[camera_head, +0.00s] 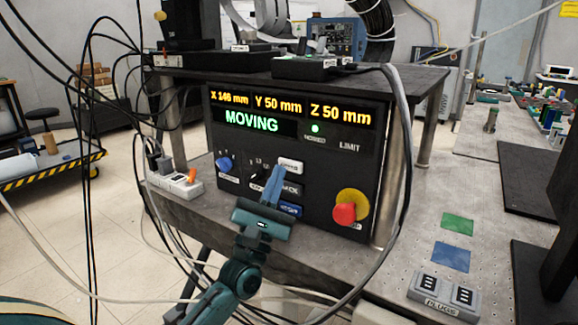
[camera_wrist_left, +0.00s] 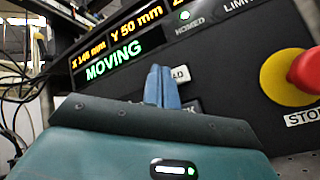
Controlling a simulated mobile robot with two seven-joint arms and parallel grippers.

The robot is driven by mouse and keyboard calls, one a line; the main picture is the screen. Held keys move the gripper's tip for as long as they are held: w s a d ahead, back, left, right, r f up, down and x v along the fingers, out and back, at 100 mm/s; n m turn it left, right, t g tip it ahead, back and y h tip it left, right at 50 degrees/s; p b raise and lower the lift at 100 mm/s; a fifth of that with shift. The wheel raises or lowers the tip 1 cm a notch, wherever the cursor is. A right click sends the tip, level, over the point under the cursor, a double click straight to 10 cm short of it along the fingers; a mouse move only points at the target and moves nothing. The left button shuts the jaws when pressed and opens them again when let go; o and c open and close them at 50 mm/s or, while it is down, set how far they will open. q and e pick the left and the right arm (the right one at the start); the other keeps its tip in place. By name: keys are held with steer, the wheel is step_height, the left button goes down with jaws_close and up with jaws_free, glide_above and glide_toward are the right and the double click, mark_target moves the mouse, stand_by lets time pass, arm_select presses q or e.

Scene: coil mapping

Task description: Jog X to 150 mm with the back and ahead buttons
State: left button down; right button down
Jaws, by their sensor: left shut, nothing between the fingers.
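The black control panel (camera_head: 330,190) stands upright on the bench and faces me. Its display (camera_head: 252,122) reads X 146 mm, Y 50 mm, Z 50 mm and MOVING in green. A green lamp marked HOMED (camera_head: 315,128) is lit. My left gripper (camera_head: 275,172) is shut and empty, with its blue fingertips at the panel among the buttons. A white button (camera_head: 291,166) shows just beside the tips, and the BACK button is partly covered. My right gripper is not in view.
A red stop knob (camera_head: 344,213) on yellow sits at the panel's lower right. A blue knob (camera_head: 224,163) is at the left. A power strip (camera_head: 175,183) and loose cables (camera_head: 400,150) surround the panel. A perforated table (camera_head: 480,190) lies to the right.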

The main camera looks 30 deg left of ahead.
arm_select(q)
steer(key=shift+s+a+p, duration=0.15)
steer(key=shift+s+p, duration=0.35)
steer(key=shift+s, duration=1.85)
